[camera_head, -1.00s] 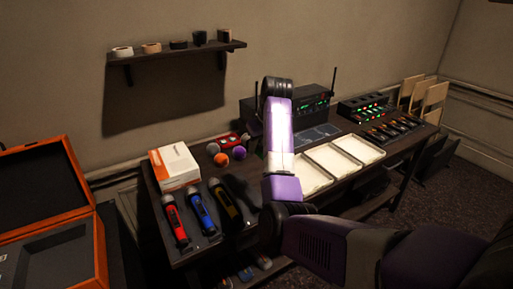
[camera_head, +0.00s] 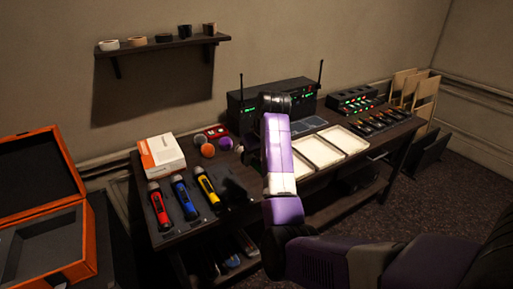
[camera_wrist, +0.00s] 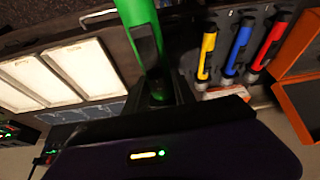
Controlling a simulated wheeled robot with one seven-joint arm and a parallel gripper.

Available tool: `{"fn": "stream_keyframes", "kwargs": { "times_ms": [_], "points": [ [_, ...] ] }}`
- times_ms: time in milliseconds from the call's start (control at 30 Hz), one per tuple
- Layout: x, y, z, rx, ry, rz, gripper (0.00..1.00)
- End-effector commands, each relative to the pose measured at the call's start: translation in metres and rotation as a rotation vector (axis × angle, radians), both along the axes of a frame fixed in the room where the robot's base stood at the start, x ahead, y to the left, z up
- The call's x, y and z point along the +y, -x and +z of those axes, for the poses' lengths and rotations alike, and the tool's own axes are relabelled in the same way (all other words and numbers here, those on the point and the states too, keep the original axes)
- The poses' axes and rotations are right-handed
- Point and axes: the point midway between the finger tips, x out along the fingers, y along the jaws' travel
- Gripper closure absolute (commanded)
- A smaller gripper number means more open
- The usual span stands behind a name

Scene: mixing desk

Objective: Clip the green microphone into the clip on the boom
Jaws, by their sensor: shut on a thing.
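The green microphone (camera_wrist: 142,20) shows at the top of the wrist view, its body running down to my gripper (camera_wrist: 160,92). My gripper is shut on it, above the desk. The dark fingers cover the microphone's lower part. In the head view my arm hides both the gripper and the green microphone. I cannot see the boom or its clip in either view.
Red (camera_head: 158,208), blue (camera_head: 184,197) and yellow (camera_head: 206,187) microphones lie in a dark tray at the desk's left. A white box (camera_head: 162,154), coloured balls (camera_head: 207,150), pale trays (camera_head: 345,138) and a receiver (camera_head: 285,96) share the desk. An orange case (camera_head: 85,240) stands left.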

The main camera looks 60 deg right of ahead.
Motion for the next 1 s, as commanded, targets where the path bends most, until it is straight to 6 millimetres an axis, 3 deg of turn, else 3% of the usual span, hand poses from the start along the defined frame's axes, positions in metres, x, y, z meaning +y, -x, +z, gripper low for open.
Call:
{"fn": "stream_keyframes", "kwargs": {
  "times_ms": [267,800,1000],
  "points": [
    [0.064,0.011,-0.05,0.005,0.001,0.076,1.0],
    [0.284,0.047,-0.219,0.007,-0.003,0.334,1.0],
    [0.346,0.055,-0.266,0.001,-0.002,0.403,1.0]
  ]
}}
